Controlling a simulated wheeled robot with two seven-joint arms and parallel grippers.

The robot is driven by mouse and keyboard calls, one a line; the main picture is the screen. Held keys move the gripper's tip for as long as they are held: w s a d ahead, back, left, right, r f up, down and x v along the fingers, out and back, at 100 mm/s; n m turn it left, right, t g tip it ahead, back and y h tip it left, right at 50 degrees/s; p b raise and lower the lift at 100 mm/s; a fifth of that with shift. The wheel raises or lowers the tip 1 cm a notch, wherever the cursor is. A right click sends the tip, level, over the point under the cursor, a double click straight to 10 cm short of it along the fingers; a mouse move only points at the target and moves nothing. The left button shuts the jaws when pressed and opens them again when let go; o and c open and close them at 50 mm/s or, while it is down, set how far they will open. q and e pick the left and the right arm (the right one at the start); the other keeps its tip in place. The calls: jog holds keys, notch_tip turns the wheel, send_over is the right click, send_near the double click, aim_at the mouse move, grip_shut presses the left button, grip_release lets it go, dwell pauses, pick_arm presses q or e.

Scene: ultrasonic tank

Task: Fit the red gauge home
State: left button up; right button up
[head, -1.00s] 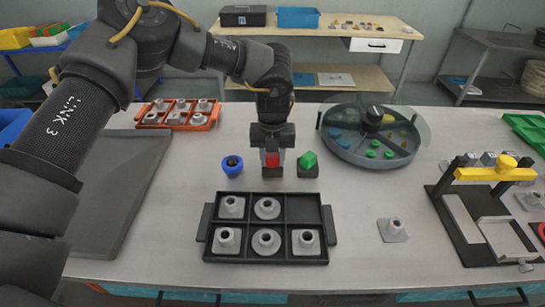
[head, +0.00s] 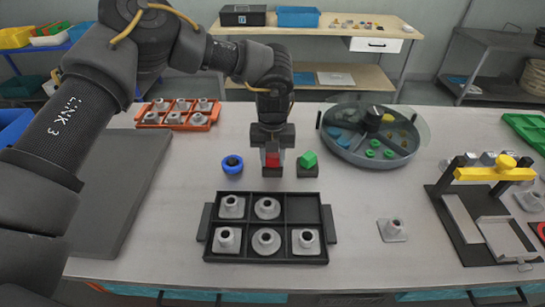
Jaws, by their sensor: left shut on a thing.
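The red gauge (head: 272,160) is between the fingers of my left gripper (head: 272,154), which points straight down and is shut on it. The gauge is at a dark block (head: 272,172) in the row of small stands; the fingers hide most of it, and I cannot tell how far it sits in. A blue ring-shaped gauge (head: 232,164) stands to its left and a green faceted gauge (head: 308,160) on a dark block stands to its right. My right gripper is not in view.
A black tray (head: 329,224) with grey flanged parts lies in front, its back right compartment empty. One grey part (head: 392,229) lies loose to the right. A round covered carousel (head: 347,152), an orange tray (head: 210,122) and a yellow-handled fixture (head: 498,174) stand around.

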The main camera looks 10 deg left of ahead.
pick_arm(q)
jog(key=shift+f, duration=0.1)
dwell(0.8)
jog(key=o, duration=1.1)
notch_tip(320, 180, up, 11)
jog(key=shift+f+b, duration=0.1)
jog(key=shift+b, duration=0.65)
